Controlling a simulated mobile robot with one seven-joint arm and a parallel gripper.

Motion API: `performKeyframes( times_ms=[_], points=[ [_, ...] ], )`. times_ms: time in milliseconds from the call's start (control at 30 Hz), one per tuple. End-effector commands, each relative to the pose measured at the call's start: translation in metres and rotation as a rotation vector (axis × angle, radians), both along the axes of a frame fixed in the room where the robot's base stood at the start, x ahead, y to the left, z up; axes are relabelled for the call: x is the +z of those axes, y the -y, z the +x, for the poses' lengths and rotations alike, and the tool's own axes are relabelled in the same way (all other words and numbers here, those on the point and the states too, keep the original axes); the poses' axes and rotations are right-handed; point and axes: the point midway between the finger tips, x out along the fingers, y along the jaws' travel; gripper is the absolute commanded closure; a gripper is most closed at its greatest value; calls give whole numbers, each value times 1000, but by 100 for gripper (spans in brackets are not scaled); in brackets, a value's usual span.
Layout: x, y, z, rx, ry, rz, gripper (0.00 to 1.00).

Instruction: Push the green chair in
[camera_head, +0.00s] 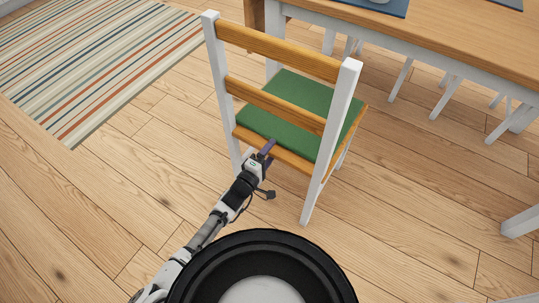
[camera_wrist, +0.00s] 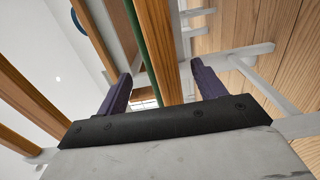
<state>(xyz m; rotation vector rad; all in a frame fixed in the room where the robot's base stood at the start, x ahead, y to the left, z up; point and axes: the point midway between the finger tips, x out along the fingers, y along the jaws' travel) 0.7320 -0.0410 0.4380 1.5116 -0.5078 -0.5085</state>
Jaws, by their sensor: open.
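The green chair (camera_head: 300,97) has a green seat pad, wooden back slats and white posts and legs. It stands upright with its back toward me and its seat facing the wooden table (camera_head: 450,35). My gripper (camera_head: 268,149) is at the rear edge of the seat, below the lower back slat. In the wrist view my gripper (camera_wrist: 162,85) has its two dark purple fingers spread apart. The wooden seat edge (camera_wrist: 153,45) with a thin green strip runs between them. I cannot tell whether the fingers touch it.
A striped rug (camera_head: 90,60) lies on the floor at the left. Another white-legged piece (camera_head: 520,222) shows at the right edge. A blue mat (camera_head: 375,7) lies on the table. White legs stand under the table. The wood floor left and right of the chair is clear.

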Motion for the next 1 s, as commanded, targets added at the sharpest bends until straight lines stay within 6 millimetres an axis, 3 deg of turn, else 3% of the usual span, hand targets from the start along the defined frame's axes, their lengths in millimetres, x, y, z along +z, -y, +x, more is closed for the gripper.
performKeyframes(
  times_ms=[433, 900, 1000],
  points=[
    [0, 9, 11, 1, -1, -2, 31],
    [0, 9, 11, 0, 0, -1, 91],
    [0, 9, 11, 0, 0, -1, 100]
  ],
)
